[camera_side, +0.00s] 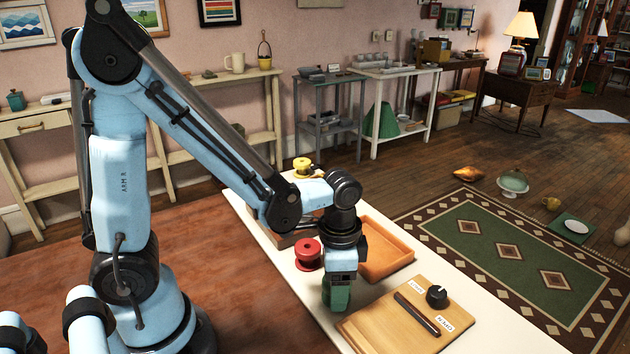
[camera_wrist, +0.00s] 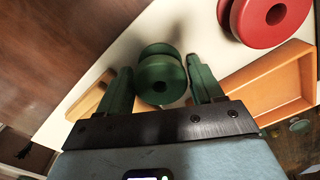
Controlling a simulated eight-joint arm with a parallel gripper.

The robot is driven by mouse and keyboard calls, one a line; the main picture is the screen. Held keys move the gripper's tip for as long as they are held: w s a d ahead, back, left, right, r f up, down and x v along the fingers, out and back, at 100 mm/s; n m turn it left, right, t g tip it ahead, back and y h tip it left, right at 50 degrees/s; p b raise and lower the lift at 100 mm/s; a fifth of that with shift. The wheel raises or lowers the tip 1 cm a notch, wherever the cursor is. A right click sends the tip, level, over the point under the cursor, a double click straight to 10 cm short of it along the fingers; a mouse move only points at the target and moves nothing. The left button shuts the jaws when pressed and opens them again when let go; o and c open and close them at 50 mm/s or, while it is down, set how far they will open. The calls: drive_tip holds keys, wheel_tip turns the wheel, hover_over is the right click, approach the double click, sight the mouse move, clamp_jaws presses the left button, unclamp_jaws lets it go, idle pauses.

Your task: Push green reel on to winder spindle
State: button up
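The green reel (camera_wrist: 160,78) shows in the wrist view on the white surface, between my two green fingers. My gripper (camera_wrist: 161,92) is open, with a visible gap between each finger and the reel. In the side view my gripper (camera_side: 337,297) points down over the white table, and its green fingers cannot be told apart from any part of the reel there. I cannot make out the winder spindle for certain. A light wooden board (camera_side: 375,331) right of my gripper carries a black knob (camera_side: 437,296), a dark bar (camera_side: 417,314) and two labels.
A red reel (camera_side: 308,254) stands just behind my gripper and also shows in the wrist view (camera_wrist: 262,16). An orange tray (camera_side: 400,264) lies behind and to the right. A yellow reel (camera_side: 303,166) is farther back.

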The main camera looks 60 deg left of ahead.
drive_tip(key=c, duration=0.6)
drive_tip(key=shift+r, duration=0.1)
drive_tip(key=shift+r, duration=0.5)
drive_tip(key=r, duration=0.3)
drive_tip(key=shift+s+d+r, duration=0.2)
drive_tip(key=shift+s+d, duration=0.05)
drive_tip(key=shift+d, duration=0.05)
drive_tip(key=s+d+r, duration=0.4)
drive_tip(key=d, duration=0.1)
drive_tip(key=s+d+r, duration=0.2)
drive_tip(key=s+d, duration=0.1)
drive_tip(key=shift+d+r, duration=0.15)
drive_tip(key=shift+r, duration=0.05)
drive_tip(key=o, duration=0.5)
drive_tip(key=c, duration=1)
